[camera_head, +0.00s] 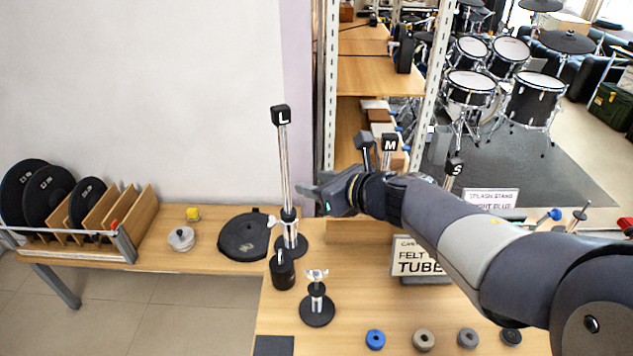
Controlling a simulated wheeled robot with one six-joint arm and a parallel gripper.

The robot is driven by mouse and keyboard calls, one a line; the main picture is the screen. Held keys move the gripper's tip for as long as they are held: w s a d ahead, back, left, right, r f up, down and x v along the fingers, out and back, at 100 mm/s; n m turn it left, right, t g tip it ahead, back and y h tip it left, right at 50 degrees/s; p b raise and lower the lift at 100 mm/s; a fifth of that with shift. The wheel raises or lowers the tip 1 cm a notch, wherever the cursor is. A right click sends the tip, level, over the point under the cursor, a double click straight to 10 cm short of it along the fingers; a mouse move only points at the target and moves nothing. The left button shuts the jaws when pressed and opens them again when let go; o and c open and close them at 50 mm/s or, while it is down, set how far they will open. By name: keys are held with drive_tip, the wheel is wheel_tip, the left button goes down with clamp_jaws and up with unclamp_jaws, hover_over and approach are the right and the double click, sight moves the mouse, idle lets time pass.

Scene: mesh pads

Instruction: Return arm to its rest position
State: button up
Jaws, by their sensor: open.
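My gripper (312,192) is at the end of my arm, which reaches in from the lower right over the wooden table. The jaws are open and point left, close to the tall metal stand marked L (285,165). I cannot tell whether they touch the stand's rod. No object shows between the jaws.
A short stand with a wing nut (317,308) and a black cylinder (282,272) stand near the L stand. Posts marked M (389,146) and S (453,168) rise behind my arm. Several felt rings, one blue (375,339), line the front. A black mesh pad (244,236) lies left.

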sight(288, 173)
drive_tip(key=shift+w+a, duration=0.1)
drive_tip(key=x, duration=1.1)
drive_tip(key=shift+b, duration=0.4)
drive_tip(key=shift+r+p, duration=0.55)
drive_tip(key=shift+r, duration=0.25)
drive_tip(key=shift+f, duration=0.1)
